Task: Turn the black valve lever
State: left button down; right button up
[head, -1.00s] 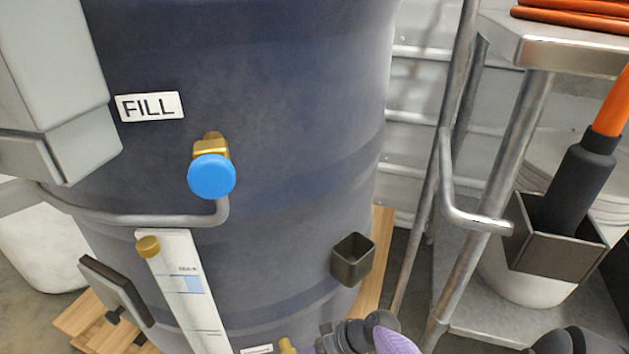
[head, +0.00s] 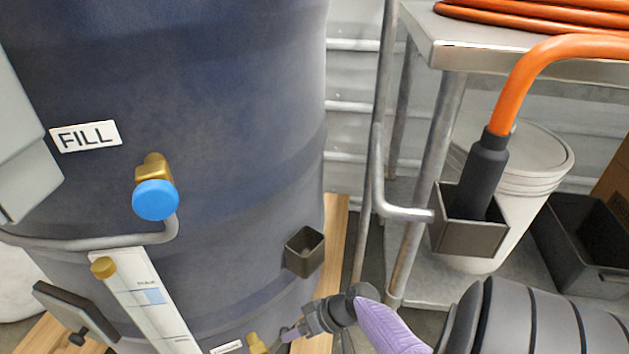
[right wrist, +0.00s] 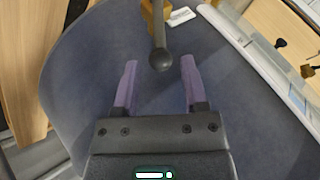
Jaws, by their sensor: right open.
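The black valve lever (right wrist: 161,60) ends in a round knob and shows in the right wrist view, with its stem running up to a brass valve body (right wrist: 148,10). The brass valve also shows at the bottom of the head view (head: 257,344), low on the dark blue tank. My right gripper (right wrist: 159,66) is open, with one purple finger on each side of the knob and a gap on both sides. In the head view my right gripper (head: 289,335) is beside the brass valve, and the lever is not clearly seen there. My left gripper is not in view.
The blue tank (head: 225,130) carries a blue-capped brass fitting (head: 155,199), a FILL label (head: 86,136) and a small square holder (head: 305,252). A metal rack (head: 425,160) stands right, with a black-handled orange hose (head: 515,85) in its holder. A white bucket (head: 530,165) is behind.

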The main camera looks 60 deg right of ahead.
aim_at(273, 346)
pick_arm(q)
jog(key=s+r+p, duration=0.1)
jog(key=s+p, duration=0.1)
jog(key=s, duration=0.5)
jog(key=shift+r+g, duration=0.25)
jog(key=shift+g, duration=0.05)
pick_arm(e)
jog(key=v, duration=0.4)
